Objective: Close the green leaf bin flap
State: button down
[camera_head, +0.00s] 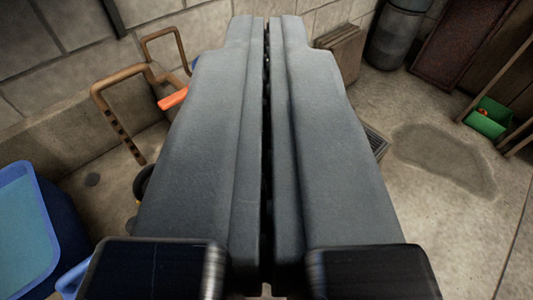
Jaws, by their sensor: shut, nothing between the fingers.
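My gripper (268,24) fills the middle of the view. Its two long grey fingers lie side by side with only a thin dark slit between them, shut and empty. A small green object (488,118), partly behind wooden bars, is at the right edge, well away from the fingers. A small red spot shows on it. I cannot tell whether it is the leaf bin, and no flap can be made out. My fingers hide the middle of the scene.
A blue tub (22,225) stands at the lower left. Brown bent rails (118,105) and an orange piece (173,98) are left of the fingers. A dark grey cylinder (397,35) stands at the back right. Concrete floor with a damp patch (443,158) is open at right.

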jog(key=w+f+n+g, duration=0.2)
jog(key=w+f+g, duration=0.2)
jog(key=w+f, duration=0.65)
jog(key=w+f+n+g, duration=0.35)
jog(key=w+f, duration=0.25)
jog(key=w, duration=0.9)
jog(key=w+f+n+g+y, duration=0.1)
jog(key=w+f+g, duration=0.25)
jog(key=f, duration=0.35)
jog(key=w+a+f+n+g, duration=0.1)
jog(key=w+f+g, duration=0.1)
jog(key=w+f, duration=0.45)
jog(key=w+f+n+g+y, duration=0.1)
jog(key=w+f+g, duration=0.15)
jog(key=f, duration=0.65)
jog(key=shift+s+d+f, duration=0.1)
jog(key=shift+d+f, duration=0.1)
jog(key=shift+f, duration=1.55)
jog(key=shift+s+d+f, duration=0.15)
jog(key=shift+d+f, duration=0.05)
jog(key=shift+f, duration=1.55)
jog(key=shift+s+d+f, duration=0.1)
jog(key=shift+d+f, duration=0.1)
jog(key=shift+f, duration=1.55)
